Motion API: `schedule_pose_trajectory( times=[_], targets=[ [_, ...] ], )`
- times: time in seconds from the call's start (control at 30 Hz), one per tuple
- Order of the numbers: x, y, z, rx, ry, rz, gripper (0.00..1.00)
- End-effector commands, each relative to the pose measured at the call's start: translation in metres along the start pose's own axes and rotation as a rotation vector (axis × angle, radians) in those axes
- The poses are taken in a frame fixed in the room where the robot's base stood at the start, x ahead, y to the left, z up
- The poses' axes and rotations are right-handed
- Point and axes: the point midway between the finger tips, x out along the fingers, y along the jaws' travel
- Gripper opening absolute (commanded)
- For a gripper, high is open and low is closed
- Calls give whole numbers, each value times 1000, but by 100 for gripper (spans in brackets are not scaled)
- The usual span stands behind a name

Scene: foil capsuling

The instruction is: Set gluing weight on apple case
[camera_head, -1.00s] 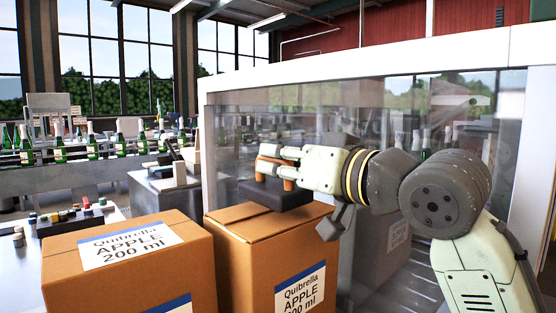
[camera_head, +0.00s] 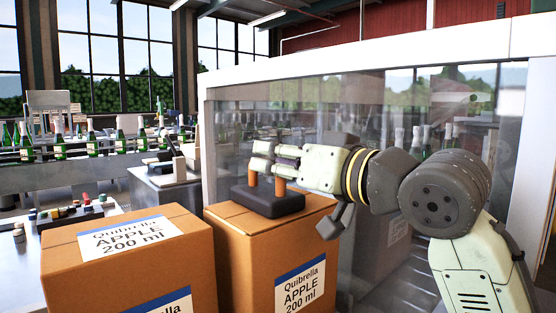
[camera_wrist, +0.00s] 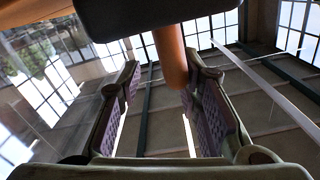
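The gluing weight is a black block (camera_head: 262,203) with an orange handle (camera_head: 280,187). It lies on top of the right apple case (camera_head: 240,255), a brown carton labelled "Quibrella APPLE 200 ml". My gripper (camera_head: 263,157) is at the upper part of the handle, above the block, reaching in from the right. In the wrist view, the fingers (camera_wrist: 165,105) stand apart with purple pads showing. The orange handle (camera_wrist: 172,55) comes between them, nearer the right finger, and the black block (camera_wrist: 155,15) fills the top edge. The handle's top is partly hidden by the fingers.
A second apple case (camera_head: 65,265) stands close on the left. A clear-walled machine with a white frame (camera_head: 380,65) stands behind my arm. A conveyor with green bottles (camera_head: 92,145) runs at the back left, near a control panel (camera_head: 75,213).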

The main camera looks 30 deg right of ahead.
Motion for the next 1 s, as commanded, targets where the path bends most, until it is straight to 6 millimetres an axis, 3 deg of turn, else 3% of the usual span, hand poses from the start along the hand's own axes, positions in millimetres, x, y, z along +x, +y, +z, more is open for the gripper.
schedule_pose_trajectory(
  times=[0.17, 0.2, 0.5, 0.7, 1.0],
  targets=[
    [-1, -3, -16, -2, -2, 4, 32],
    [-6, -2, -11, 0, 1, 1, 32],
    [-73, -2, -8, 0, 2, 0, 32],
    [-106, -2, -10, 1, 0, 0, 32],
    [-121, -3, -11, 0, -1, -1, 32]
  ],
)
